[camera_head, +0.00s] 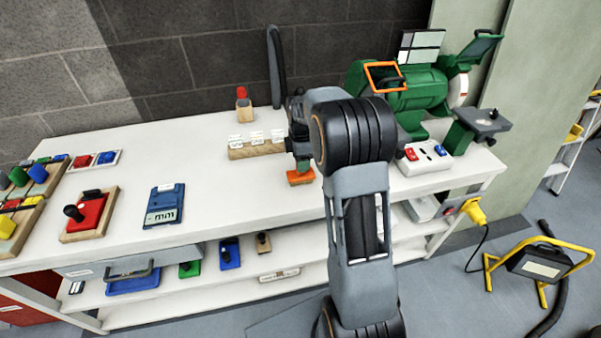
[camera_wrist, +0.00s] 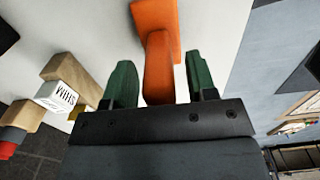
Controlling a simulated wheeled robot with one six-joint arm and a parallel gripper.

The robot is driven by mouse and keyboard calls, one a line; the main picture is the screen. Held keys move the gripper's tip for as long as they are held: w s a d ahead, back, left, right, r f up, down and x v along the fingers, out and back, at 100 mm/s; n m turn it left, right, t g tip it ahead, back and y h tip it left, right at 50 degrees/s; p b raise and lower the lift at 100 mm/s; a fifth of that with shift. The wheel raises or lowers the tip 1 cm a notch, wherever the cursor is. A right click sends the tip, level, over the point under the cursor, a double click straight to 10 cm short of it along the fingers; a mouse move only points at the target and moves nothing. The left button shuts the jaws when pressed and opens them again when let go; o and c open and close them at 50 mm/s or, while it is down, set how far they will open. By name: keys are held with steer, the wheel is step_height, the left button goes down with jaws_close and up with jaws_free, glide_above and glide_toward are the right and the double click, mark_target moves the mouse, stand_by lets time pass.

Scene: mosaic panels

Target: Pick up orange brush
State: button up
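The orange brush (camera_head: 300,177) lies on the white workbench near its front edge, directly below my gripper (camera_head: 300,155). In the wrist view the orange brush (camera_wrist: 158,65) shows a wide block at the top and a narrower part running down between the green fingers of my gripper (camera_wrist: 161,80). The fingers are apart, one on each side of the narrower part, with a gap visible on both sides. In the head view my arm covers part of the bench beside the brush, and the fingers are hard to make out.
A wooden block with white labelled cubes (camera_head: 257,148) stands just left of my gripper. A green bench grinder (camera_head: 415,92) and a white box with red and blue switches (camera_head: 425,157) are at the right. A blue device (camera_head: 165,205) lies left. The bench between is clear.

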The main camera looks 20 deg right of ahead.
jaws_close()
steer(key=shift+r, duration=0.1)
stand_by(0.4)
steer(key=shift+r, duration=0.5)
step_height(320, 180, up, 2)
steer(key=shift+s+d+r, duration=0.1)
steer(key=shift+r, duration=0.15)
steer(key=s+d+r, duration=0.3)
steer(key=s+r, duration=0.6)
steer(key=s, duration=0.4)
steer(key=shift+s+r, duration=0.2)
steer(key=shift+d, duration=0.1)
